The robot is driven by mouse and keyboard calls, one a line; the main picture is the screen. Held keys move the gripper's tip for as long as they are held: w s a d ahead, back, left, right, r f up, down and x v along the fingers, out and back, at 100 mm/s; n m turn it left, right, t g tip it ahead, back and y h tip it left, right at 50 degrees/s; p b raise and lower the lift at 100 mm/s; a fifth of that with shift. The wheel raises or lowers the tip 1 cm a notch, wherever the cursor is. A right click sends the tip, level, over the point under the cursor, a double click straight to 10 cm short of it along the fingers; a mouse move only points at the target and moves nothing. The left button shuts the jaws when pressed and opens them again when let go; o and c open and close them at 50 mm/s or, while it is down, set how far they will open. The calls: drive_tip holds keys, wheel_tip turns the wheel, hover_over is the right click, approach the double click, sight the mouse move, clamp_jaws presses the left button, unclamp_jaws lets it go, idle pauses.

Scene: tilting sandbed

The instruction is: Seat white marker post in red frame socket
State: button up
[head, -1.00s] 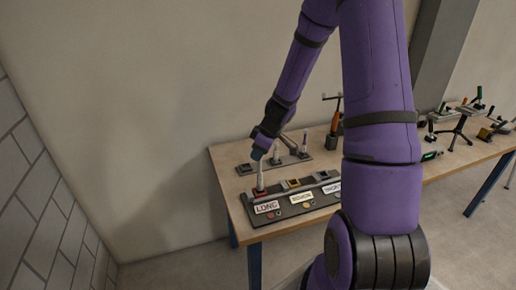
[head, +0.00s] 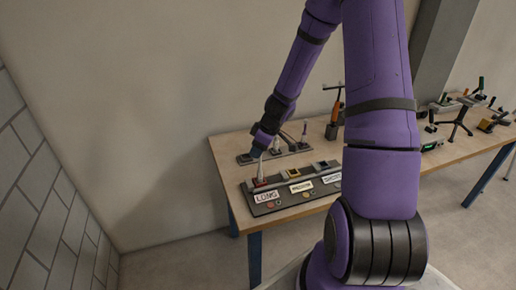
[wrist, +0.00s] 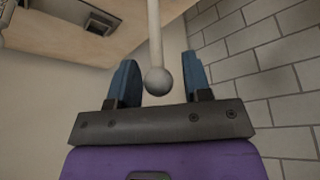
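The white marker post (head: 262,171) stands roughly upright at the red frame socket (head: 260,183), at the left end of the dark board, behind the "LONG" label. Its foot meets the red frame; I cannot tell how deep it sits. My gripper (head: 258,153) is at the post's upper end. In the wrist view the post (wrist: 155,35) ends in a round knob between the two blue fingers of my gripper (wrist: 160,80). The fingers are apart, with a gap on each side of the knob.
The dark board (head: 322,191) also has a yellow frame socket (head: 294,175) and a grey one (head: 320,165). Behind it a rack (head: 292,152) holds other posts. An orange-handled tool (head: 335,115) stands further right on the wooden table (head: 225,152).

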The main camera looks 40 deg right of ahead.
drive_tip(key=shift+o, duration=0.4)
drive_tip(key=v, duration=1)
drive_tip(key=shift+r, duration=0.4)
drive_tip(key=shift+s, duration=0.1)
drive_tip(key=s+a+r+m+h, duration=0.1)
drive_tip(key=s+a+r, duration=0.3)
drive_tip(key=a+r, duration=0.3)
drive_tip(key=s+a+r+m, duration=0.2)
drive_tip(key=s+a+r, duration=0.2)
drive_tip(key=r, duration=0.4)
drive_tip(key=s+a+r+m+h, duration=0.1)
drive_tip(key=s+r, duration=0.3)
drive_tip(key=s, duration=0.4)
drive_tip(key=s+a+r+m+t, duration=0.1)
drive_tip(key=s+a+r+m, duration=0.2)
drive_tip(key=s, duration=0.4)
drive_tip(key=shift+s+r+m+t+h, duration=0.3)
drive_tip(key=shift+s+r+h, duration=0.1)
drive_tip(key=shift+r, duration=0.05)
